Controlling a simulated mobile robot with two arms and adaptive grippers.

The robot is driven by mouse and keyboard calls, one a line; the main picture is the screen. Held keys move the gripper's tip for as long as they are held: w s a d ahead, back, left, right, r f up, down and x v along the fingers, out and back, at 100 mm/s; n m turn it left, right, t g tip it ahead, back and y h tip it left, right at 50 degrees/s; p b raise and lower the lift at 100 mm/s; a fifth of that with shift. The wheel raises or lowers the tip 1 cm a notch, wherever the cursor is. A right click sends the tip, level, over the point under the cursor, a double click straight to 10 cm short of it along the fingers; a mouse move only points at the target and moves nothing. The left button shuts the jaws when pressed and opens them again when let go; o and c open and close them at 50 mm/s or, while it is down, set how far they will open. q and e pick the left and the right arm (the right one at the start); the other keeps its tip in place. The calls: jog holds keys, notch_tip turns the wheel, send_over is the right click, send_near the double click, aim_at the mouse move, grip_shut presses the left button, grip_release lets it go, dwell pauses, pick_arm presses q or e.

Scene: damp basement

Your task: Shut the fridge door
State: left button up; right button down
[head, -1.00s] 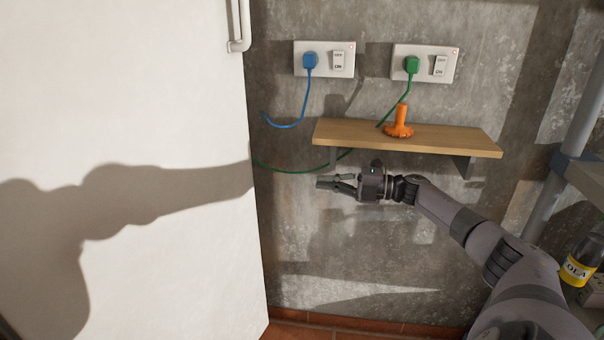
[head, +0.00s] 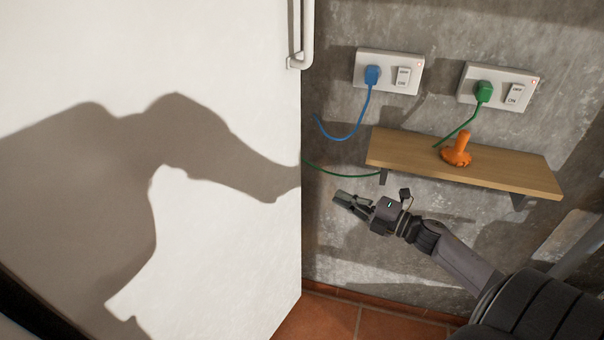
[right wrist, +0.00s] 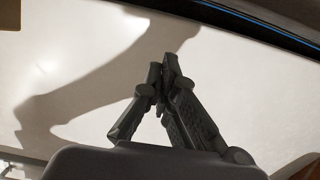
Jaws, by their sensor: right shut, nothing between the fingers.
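The fridge door (head: 225,75) is a large white panel filling the left of the head view, with a white handle (head: 306,40) at its upper right edge. How far it stands open cannot be told. My right gripper (head: 342,197) is just right of the door's edge in the picture, in front of the wall; no contact shows. In the right wrist view its fingers (right wrist: 163,62) are shut together and empty, against a pale shadowed surface that looks like the door. My left gripper is not in view.
A wooden shelf (head: 400,153) with an orange object (head: 458,150) is above and right of my gripper. Sockets with a blue plug (head: 372,76) and a green plug (head: 483,92) are on the concrete wall. Tiled floor (head: 325,318) shows below.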

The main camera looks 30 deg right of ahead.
aim_at(294, 175)
jog(key=b+x, duration=0.3)
jog(key=x, duration=0.9)
jog(key=shift+w+a, duration=0.2)
jog(key=shift+w, duration=0.1)
